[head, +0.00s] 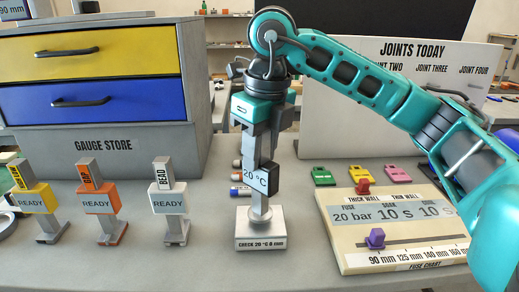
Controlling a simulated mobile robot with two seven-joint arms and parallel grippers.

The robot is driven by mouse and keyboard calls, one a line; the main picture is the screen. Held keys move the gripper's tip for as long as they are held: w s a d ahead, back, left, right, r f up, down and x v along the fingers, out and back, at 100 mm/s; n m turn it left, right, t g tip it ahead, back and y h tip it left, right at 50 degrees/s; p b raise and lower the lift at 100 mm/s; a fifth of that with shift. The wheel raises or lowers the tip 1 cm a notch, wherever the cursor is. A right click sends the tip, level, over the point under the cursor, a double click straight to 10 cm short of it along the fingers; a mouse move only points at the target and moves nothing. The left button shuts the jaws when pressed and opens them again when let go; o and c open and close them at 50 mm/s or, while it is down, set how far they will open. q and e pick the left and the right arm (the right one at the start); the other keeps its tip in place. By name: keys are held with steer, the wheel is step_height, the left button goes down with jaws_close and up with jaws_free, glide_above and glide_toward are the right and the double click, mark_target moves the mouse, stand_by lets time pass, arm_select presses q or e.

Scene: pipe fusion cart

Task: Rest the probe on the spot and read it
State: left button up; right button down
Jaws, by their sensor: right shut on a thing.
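My right gripper (259,143) comes down from above and is shut on the upper part of a grey probe (256,203). The probe stands upright below it, with a dark display box (262,180) that reads 20 °C. The probe's lower end is at the top of a small grey check block (260,242), labelled CHECK 20 °C and a further marking too small to read surely. It appears to touch the block's top. The fingers hide the probe's upper end. My left gripper is not in view.
Yellow (37,199), orange (98,199) and white (169,201) READY tools stand at left, before the gauge store (183,142). Small coloured-band cylinders lie behind the probe. A fuse chart board (352,262) with sliders lies at right; coloured tags (323,177) lie behind it, before the joints board (325,112).

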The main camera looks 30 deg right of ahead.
steer(key=shift+f+b, duration=0.5)
steer(key=shift+f, duration=0.1)
stand_by(0.7)
steer(key=shift+s+f, duration=0.1)
steer(key=shift+f, duration=0.15)
stand_by(2.7)
steer(key=shift+r, duration=0.15)
steer(key=shift+r+p, duration=2.9)
steer(key=shift+r, duration=0.7)
steer(key=shift+f, duration=0.1)
